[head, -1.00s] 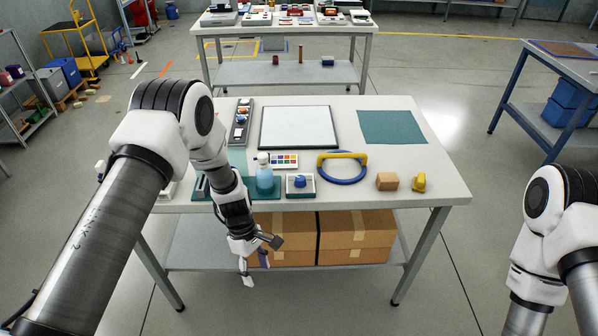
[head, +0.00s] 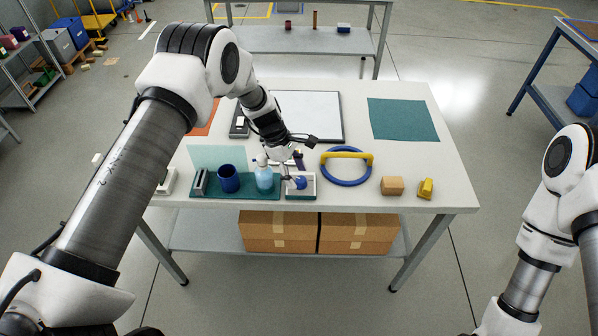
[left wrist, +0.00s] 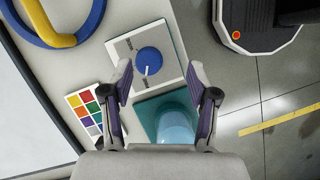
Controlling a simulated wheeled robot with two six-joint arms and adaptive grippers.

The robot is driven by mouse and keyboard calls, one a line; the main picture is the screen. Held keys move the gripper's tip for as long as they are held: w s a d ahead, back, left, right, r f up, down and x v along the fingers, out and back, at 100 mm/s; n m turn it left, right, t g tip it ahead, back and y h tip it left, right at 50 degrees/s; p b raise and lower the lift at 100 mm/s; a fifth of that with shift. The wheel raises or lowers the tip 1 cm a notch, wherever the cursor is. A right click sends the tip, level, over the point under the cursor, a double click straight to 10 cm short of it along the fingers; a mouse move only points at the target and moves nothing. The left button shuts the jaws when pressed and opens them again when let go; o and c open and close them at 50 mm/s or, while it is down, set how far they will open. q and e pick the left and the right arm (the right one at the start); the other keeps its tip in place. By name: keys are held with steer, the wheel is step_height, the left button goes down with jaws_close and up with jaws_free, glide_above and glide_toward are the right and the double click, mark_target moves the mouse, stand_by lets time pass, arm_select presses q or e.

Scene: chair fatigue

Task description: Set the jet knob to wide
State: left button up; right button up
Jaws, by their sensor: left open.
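The jet knob (head: 300,183) is a round blue dial on a white panel (left wrist: 168,47) in a teal-edged box at the table's front edge. My left gripper (head: 294,168) is open and empty just above the knob. In the left wrist view its fingers (left wrist: 160,76) stand apart, with the knob beyond the tips, nearer the left one. My right gripper is out of view.
A light-blue bottle (head: 264,177) stands left of the knob box, close to my left gripper. A blue cup (head: 229,179) is farther left. A blue ring with a yellow grip (head: 346,180) lies to the right, then a wooden block (head: 392,186) and a yellow object (head: 426,188).

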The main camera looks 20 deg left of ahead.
mark_target(300, 180)
arm_select(q)
steer(key=f, duration=0.1)
steer(key=w+f, duration=0.1)
steer(key=f, duration=0.1)
steer(key=shift+w+d+f, duration=0.35)
steer(key=shift+w+d, duration=0.05)
steer(key=shift+w, duration=0.15)
steer(key=shift+s+r, duration=0.1)
steer(key=shift+s, duration=0.1)
steer(key=shift+c, duration=0.3)
steer(key=shift+s+r, duration=0.25)
steer(key=c, duration=0.6)
steer(key=shift+s, duration=0.1)
jaws_close()
steer(key=shift+f, duration=0.1)
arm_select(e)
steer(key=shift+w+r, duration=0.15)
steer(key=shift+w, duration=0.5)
arm_select(q)
steer(key=shift+f, duration=0.1)
